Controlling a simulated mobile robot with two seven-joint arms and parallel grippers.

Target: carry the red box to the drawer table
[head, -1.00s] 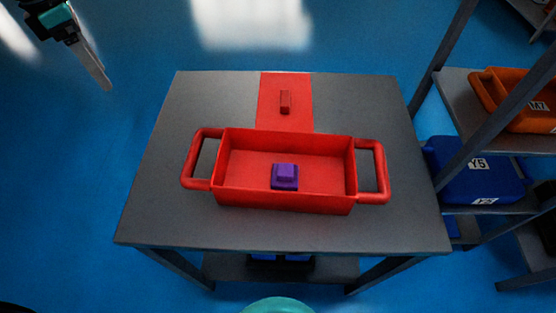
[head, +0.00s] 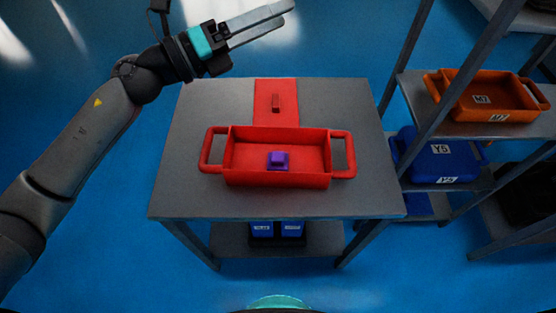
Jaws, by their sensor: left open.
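The red box (head: 275,180) is an open tray with a loop handle at each end. It stands on the grey table (head: 360,200) in front of me, with a small purple block (head: 278,160) inside it. My left gripper (head: 288,14) is open and empty, raised beyond the table's far edge and apart from the box. Its two fingers point to the right. My right gripper does not show. I cannot tell from this view which table is the drawer table.
The shelf rack at right holds an orange box (head: 500,100) and a blue box (head: 440,160). Blue floor is clear at left.

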